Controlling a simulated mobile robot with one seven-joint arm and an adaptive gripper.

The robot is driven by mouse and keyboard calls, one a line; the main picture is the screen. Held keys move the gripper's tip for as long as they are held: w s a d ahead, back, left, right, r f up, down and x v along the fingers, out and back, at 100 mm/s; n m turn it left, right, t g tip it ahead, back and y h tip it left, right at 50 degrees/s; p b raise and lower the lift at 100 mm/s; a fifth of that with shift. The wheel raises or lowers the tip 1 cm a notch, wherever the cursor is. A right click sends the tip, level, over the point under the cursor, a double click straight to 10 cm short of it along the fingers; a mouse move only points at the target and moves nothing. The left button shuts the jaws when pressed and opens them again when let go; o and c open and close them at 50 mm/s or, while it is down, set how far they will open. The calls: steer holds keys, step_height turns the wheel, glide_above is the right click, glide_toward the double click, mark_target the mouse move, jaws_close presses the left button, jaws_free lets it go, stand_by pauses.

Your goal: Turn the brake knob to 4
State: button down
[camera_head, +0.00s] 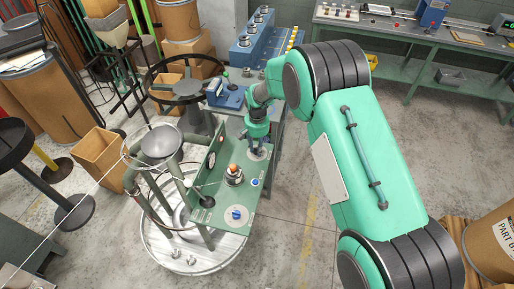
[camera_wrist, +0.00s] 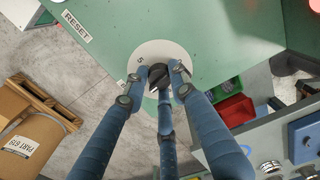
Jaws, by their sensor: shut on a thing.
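A small black knob (camera_wrist: 158,73) sits at the centre of a round pale dial (camera_wrist: 142,50) in the wrist view. A single character that looks like a 5 shows at the dial's left; the other marks are hidden or too small to read. My gripper (camera_wrist: 158,80) has its blue fingers around the knob, shut on it. In the head view my gripper (camera_head: 257,146) reaches down to this dial (camera_head: 257,155) at the far end of the green panel (camera_head: 222,195). No brake label is readable.
A RESET label (camera_wrist: 76,25) is on the panel beside the dial. A blue button (camera_head: 255,182) and an orange-topped part (camera_head: 233,170) stand between the dials. The coiler's reel (camera_head: 160,145) is to the left. Open floor lies right of the panel.

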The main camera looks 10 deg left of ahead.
steer(key=m, duration=0.5)
steer(key=shift+m, duration=0.3)
stand_by(0.4)
steer(key=c, duration=1.4)
jaws_free()
steer(key=shift+r, duration=0.1)
step_height(320, 180, up, 12)
